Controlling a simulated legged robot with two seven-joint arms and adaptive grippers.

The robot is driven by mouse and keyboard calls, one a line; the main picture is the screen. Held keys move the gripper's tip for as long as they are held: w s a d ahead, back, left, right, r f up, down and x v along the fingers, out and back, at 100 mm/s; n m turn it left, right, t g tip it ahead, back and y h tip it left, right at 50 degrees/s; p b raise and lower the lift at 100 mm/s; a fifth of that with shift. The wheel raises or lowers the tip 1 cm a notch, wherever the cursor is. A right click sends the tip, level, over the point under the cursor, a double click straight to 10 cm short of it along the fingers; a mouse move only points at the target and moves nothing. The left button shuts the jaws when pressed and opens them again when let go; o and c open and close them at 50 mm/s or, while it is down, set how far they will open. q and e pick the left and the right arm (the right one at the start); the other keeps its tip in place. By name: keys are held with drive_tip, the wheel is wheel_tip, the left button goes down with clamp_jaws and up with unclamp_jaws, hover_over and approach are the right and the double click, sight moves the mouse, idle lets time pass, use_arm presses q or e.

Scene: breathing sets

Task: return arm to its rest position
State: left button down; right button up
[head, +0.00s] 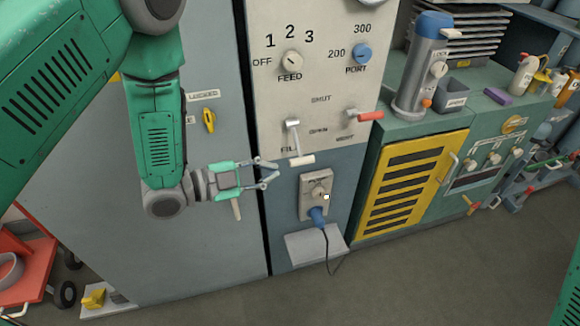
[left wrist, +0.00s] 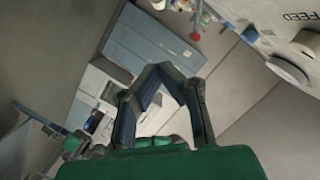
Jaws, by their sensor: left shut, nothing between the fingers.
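My left arm comes in from the upper left in the head view. Its gripper (head: 268,173) is in front of the seam between the grey cabinet door (head: 225,120) and the control panel (head: 262,40). The fingers are shut with nothing held. They are left of the power socket (head: 313,190) with its blue plug (head: 317,214), and below left of the white-handled fill lever (head: 296,145). In the left wrist view the two dark fingers (left wrist: 160,72) arch together above the green palm. My right gripper is not in view.
The panel carries a FEED knob (head: 291,61), a blue PORT knob (head: 361,52) and a red-handled lever (head: 365,116). A yellow latch (head: 208,120) is on the cabinet door. A bench with a yellow vented door (head: 418,180) stands right. The floor (head: 420,275) in front is clear.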

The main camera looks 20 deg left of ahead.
use_arm(q)
drive_tip(key=shift+v, duration=0.95)
drive_tip(key=shift+d, duration=0.15)
